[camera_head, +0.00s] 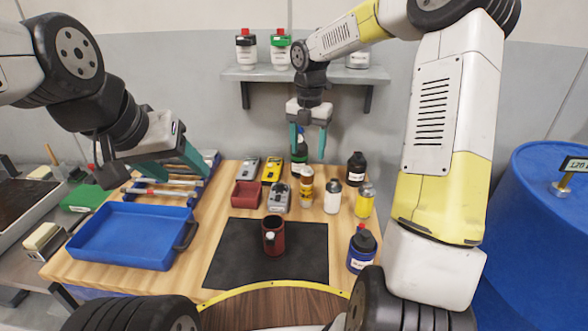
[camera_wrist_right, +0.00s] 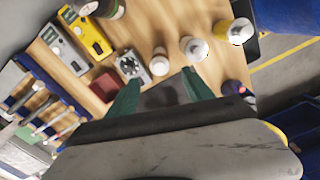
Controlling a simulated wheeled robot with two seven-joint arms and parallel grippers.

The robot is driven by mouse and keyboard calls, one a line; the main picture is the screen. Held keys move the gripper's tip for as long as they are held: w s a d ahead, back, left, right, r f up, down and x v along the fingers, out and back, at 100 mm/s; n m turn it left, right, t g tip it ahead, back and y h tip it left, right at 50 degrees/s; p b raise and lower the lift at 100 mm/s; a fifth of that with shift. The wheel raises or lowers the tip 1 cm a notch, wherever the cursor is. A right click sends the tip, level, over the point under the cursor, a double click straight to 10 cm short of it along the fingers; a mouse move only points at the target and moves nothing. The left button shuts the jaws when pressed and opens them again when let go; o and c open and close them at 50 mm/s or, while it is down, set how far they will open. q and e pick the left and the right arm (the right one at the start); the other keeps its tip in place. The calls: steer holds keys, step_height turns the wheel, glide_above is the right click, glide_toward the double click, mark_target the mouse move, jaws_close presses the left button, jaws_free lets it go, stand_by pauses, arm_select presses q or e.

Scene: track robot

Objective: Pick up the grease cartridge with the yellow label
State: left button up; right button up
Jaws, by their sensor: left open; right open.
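A cylinder with a yellow label and grey top (camera_head: 365,200) stands upright at the right of the wooden workbench; I cannot tell for sure whether it is the grease cartridge. An amber and yellow bottle (camera_head: 306,188) stands left of it, with a white container (camera_head: 333,196) between them. My right gripper (camera_head: 310,142) is open and empty, above the back of the bench, with a dark green-labelled bottle behind its fingers. My left gripper (camera_head: 180,160) is open over the bench's left back.
A blue tray (camera_head: 132,236) lies at the left, a black mat (camera_head: 240,262) with a dark red mug (camera_head: 273,238) at the front. A red bin (camera_head: 246,195), meters and dark bottles stand around. A shelf (camera_head: 270,73) holds more bottles. A blue drum (camera_head: 535,230) stands right.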

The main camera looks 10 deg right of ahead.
mark_target(308, 167)
steer(key=f, duration=0.7)
steer(key=shift+w+f, duration=0.2)
steer(key=shift+f, duration=0.05)
jaws_close()
